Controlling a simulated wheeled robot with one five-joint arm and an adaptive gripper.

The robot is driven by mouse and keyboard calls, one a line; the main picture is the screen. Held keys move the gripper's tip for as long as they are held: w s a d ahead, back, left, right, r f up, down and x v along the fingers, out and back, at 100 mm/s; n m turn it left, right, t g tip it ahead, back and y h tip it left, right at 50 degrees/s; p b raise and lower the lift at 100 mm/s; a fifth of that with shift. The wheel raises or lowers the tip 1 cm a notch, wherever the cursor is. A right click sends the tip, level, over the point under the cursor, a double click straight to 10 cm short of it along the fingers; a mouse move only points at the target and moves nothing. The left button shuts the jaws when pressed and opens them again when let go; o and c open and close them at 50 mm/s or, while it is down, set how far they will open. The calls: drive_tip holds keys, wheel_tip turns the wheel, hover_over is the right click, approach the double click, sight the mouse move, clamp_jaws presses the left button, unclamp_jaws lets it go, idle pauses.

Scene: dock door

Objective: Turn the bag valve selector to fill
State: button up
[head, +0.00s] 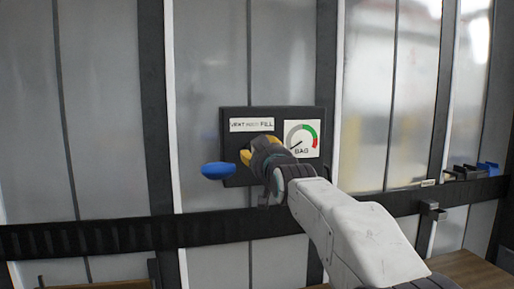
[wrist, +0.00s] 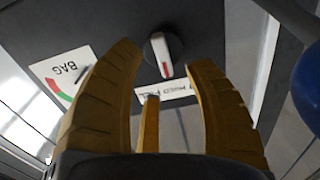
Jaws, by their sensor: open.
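The bag valve selector is a round dark knob (wrist: 163,54) with a white pointer bar and a red line, on a dark panel (head: 232,114). In the wrist view its bar points down toward the label strip, seemingly near the middle word. The label (head: 252,125) reads VENT, HOLD, FILL in the head view; yellow fingers partly cover it in the wrist view. My gripper (wrist: 166,58) is open, with its fingers on either side of the knob in the picture; I cannot tell whether they touch it. In the head view my gripper (head: 246,157) hides the knob.
A BAG gauge (head: 302,139) with a green and red arc is at the panel's right; its needle points lower left. A blue rounded part (head: 218,170) sticks out at the panel's lower left. A dark rail (head: 100,234) runs below, with blue and dark items (head: 480,170) at right.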

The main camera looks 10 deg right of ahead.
drive_tip(key=shift+w+p, duration=0.4)
drive_tip(key=shift+w, duration=1.25)
drive_tip(key=shift+o, duration=0.4)
clamp_jaws()
